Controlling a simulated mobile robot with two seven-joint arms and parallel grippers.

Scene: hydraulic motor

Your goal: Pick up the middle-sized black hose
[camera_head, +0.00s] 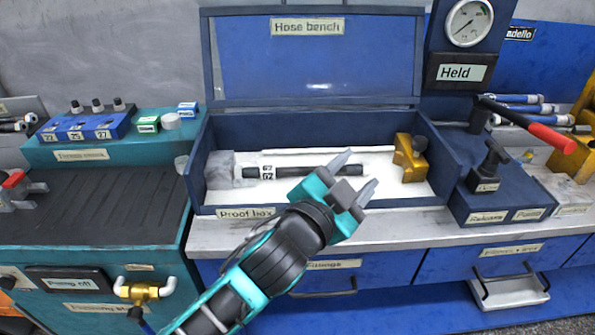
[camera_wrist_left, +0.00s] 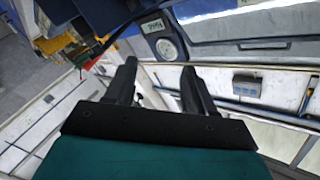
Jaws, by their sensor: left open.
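A black hose (camera_head: 302,172) lies lengthwise in the open proof box (camera_head: 228,213), with a pale tag at its left end. It is the only black hose I make out in the box, and I cannot judge its size against others. Part of the hose's right end may be hidden by the gripper. My right gripper is not in view.
A brass fitting (camera_head: 405,157) stands at the box's right end. The box's lid (camera_head: 315,62) stands raised behind it. A gauge (camera_head: 469,22) and a red-handled lever (camera_head: 540,133) are at the right.

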